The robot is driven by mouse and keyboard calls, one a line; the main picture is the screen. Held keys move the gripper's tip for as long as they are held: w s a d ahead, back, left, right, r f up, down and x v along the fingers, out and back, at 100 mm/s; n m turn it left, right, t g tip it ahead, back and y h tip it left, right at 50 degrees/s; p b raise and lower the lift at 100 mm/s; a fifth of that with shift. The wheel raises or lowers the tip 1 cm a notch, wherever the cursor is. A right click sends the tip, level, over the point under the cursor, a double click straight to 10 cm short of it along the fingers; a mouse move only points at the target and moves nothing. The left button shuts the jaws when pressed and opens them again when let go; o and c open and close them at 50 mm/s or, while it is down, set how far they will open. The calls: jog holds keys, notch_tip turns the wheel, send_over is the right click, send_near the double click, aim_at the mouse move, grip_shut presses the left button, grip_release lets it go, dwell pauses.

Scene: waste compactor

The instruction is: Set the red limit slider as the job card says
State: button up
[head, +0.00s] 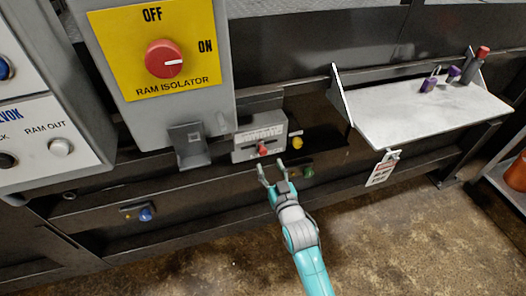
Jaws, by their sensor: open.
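The red limit slider (263,150) is a small red knob on the front of a grey box (245,154) with a pale marked scale along its upper part. The scale's marks are too small to read. My gripper (270,166) is just below the box in the picture. Its two fingers are apart with nothing between them, and they look clear of the red knob.
Above left is the yellow ram isolator plate (127,57) with a red rotary knob (164,59). A grey bracket (188,146) sticks out left of the slider box. A yellow knob (297,142) and green knob (308,172) are close right. A shelf (410,112) holds purple padlocks (429,84).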

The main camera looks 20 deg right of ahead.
aim_at(264, 153)
jog(key=w, duration=0.7)
jog(key=shift+w, duration=0.4)
grip_shut()
